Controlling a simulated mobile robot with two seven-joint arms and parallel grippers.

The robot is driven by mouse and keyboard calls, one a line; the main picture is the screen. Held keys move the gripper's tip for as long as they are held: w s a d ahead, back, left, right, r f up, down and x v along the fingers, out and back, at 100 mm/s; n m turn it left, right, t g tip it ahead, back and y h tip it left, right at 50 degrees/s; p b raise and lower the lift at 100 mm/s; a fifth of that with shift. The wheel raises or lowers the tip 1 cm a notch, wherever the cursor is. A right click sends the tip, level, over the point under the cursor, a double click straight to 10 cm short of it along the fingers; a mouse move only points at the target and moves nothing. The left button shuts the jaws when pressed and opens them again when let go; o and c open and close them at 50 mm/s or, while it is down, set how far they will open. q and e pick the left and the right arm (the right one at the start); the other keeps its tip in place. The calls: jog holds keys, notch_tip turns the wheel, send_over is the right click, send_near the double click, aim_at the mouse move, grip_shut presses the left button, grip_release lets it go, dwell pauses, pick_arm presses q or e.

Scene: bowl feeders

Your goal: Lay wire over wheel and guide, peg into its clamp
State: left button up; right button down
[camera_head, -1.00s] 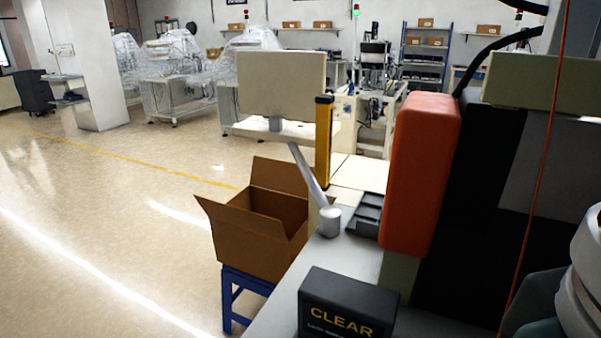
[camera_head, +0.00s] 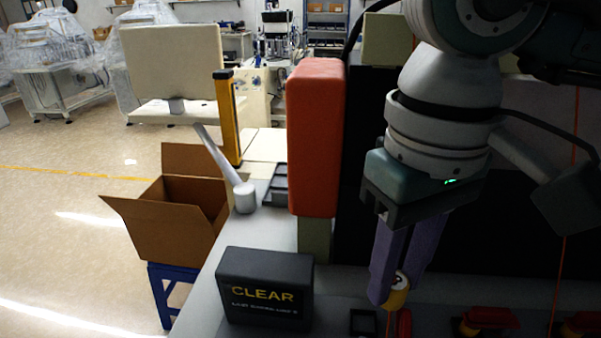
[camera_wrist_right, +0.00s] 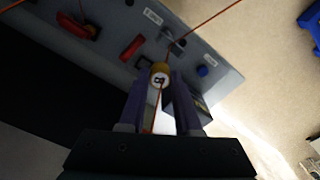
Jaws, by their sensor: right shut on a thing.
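My right gripper (camera_head: 397,288) points down with its purple fingers shut on a yellow and white peg (camera_head: 397,298), above the grey bench panel. The peg also shows between the fingertips in the right wrist view (camera_wrist_right: 159,77). An orange wire (camera_wrist_right: 192,30) runs across the panel in that view, and a stretch of wire passes between the fingers. In the head view a thin orange wire (camera_head: 564,265) hangs at the right. Red clamp-like parts (camera_head: 487,319) sit on the panel; one shows near the peg (camera_wrist_right: 132,47). I cannot make out the wheel or guide for certain. My left gripper is out of view.
A black box marked CLEAR (camera_head: 265,288) stands on the bench left of the gripper. A tall orange-red block (camera_head: 315,140) and a grey lever (camera_head: 220,160) stand behind it. An open cardboard box (camera_head: 172,220) is at the left. A blue knob (camera_wrist_right: 203,71) sits on the panel.

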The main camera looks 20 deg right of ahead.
jog(key=w+d+f+b, duration=0.3)
jog(key=w+d+b, duration=0.1)
jog(key=w+b, duration=0.2)
jog(key=shift+w+b, duration=0.3)
jog(key=shift+b, duration=0.35)
notch_tip(320, 180, down, 14)
jog(key=b, duration=0.4)
jog(key=shift+s+r, duration=0.1)
jog(key=shift+r, duration=0.15)
jog(key=shift+f+b, duration=0.3)
jog(key=shift+f, duration=0.15)
jog(key=shift+f+b, duration=0.15)
jog(key=shift+b, duration=0.3)
